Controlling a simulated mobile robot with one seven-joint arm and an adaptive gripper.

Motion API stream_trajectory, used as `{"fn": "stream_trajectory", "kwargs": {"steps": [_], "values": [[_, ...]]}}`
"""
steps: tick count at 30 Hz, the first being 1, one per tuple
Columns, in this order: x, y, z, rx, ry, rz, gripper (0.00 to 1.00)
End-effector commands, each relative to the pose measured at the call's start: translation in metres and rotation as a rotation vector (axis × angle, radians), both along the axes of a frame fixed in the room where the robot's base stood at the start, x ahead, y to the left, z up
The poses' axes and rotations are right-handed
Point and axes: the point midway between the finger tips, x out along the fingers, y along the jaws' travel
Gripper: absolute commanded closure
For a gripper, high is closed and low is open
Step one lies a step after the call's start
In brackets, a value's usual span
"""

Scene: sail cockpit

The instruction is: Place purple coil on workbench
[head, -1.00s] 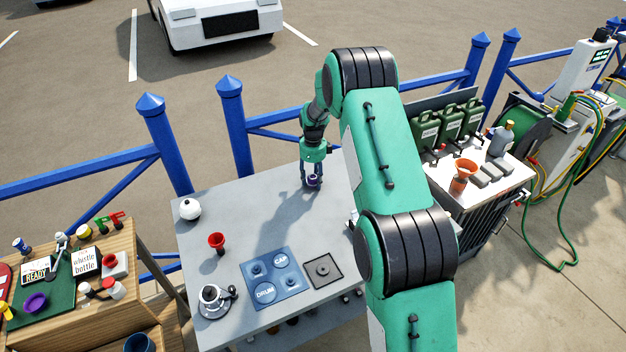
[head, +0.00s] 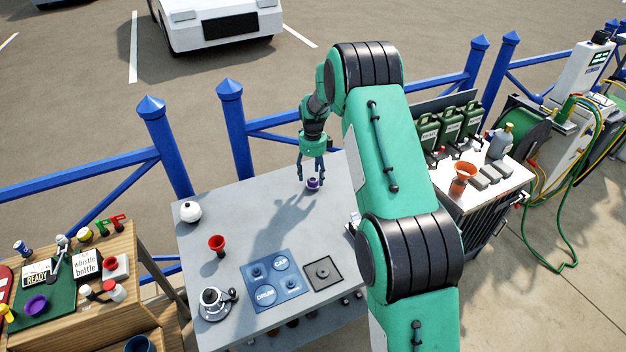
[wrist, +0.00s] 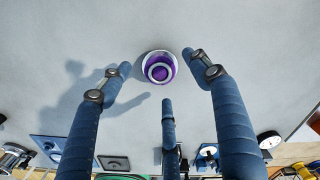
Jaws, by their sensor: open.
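The purple coil (head: 313,184) stands on the grey workbench (head: 240,215) near its back edge. In the wrist view the coil (wrist: 159,68) shows from above as purple and white rings, resting on the grey surface. My gripper (head: 312,176) is just above the coil, pointing down. In the wrist view its fingers (wrist: 158,85) are spread apart, with the coil beyond their tips and nothing held between them.
A red funnel-like cup (head: 217,243), a white round pot (head: 190,211), a blue CAP/DRUM tray (head: 272,281), a dark square plate (head: 323,273) and a metal device (head: 213,300) stand on the bench. Blue railings (head: 235,130) run behind it. The bench around the coil is clear.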

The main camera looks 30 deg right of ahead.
Motion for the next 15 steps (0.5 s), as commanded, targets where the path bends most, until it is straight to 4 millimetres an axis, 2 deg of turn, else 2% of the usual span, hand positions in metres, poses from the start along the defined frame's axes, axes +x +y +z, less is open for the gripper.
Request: {"fn": "stream_trajectory", "kwargs": {"steps": [3,9,15], "values": [[0.001,0.0,0.023,-0.001,-0.004,0.0,0.38],[0.0,0.0,0.054,-0.001,-0.002,0.0,0.38],[0.0,0.0,0.073,0.0,0.0,0.0,0.38]]}}
